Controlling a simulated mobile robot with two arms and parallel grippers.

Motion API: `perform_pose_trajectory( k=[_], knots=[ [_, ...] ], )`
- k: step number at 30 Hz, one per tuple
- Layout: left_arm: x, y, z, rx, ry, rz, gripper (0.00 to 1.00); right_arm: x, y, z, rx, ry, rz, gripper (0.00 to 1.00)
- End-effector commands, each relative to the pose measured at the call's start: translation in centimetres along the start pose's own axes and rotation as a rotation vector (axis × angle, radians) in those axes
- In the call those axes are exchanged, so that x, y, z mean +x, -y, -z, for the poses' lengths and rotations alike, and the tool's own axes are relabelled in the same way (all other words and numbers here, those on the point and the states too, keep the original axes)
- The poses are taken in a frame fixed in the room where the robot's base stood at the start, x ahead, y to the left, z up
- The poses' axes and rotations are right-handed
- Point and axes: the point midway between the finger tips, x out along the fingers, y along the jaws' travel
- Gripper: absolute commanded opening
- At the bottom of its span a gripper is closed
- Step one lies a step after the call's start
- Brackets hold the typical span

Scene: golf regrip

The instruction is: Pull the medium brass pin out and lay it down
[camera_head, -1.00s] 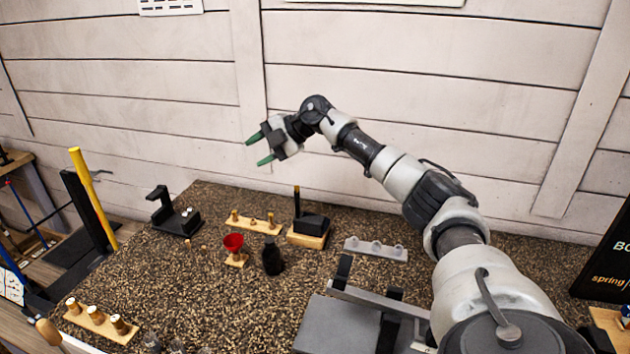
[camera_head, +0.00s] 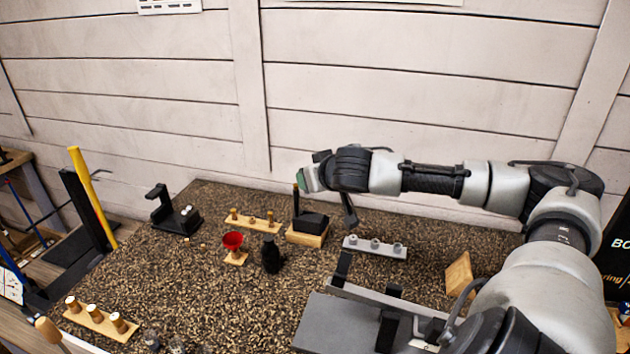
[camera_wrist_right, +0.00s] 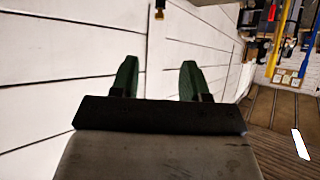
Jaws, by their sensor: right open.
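A wooden strip (camera_head: 245,223) near the back of the bench carries upright brass-coloured pins (camera_head: 234,214) (camera_head: 270,216). A second wooden strip (camera_head: 90,322) at the front left holds three thicker brass-coloured pegs (camera_head: 73,304) with pale tops. I cannot tell which one is the medium pin. My right gripper (camera_head: 303,182) is raised at the back of the bench, near the tip of a dark upright rod and right of the back strip. In the wrist view its two green fingers (camera_wrist_right: 157,78) stand apart with nothing between them. My left gripper is not in view.
A black block on a wooden base (camera_head: 307,239) stands below my gripper. A red funnel (camera_head: 233,240), black bottle (camera_head: 271,255), grey holder (camera_head: 375,250) and black stand (camera_head: 176,220) are nearby. A grey vise-like fixture (camera_head: 335,326) fills the front; left-centre bench is clear.

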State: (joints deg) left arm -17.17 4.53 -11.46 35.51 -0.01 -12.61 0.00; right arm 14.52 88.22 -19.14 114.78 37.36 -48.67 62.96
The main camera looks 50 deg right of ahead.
Motion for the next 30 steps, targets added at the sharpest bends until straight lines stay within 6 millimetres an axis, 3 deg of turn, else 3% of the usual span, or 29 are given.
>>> perform_pose_trajectory(
  k=[8, 21, 30],
  knots=[
    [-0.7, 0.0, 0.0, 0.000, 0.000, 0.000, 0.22, 0.9, -0.1, -0.8, 0.016, 0.043, -0.013, 0.46],
    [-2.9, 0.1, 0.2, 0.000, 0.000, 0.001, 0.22, 7.9, 0.0, -1.0, 0.013, 0.042, -0.012, 0.46],
    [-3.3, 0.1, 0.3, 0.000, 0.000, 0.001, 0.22, 10.4, -0.1, -1.2, 0.009, 0.041, -0.013, 0.46]
  ],
)
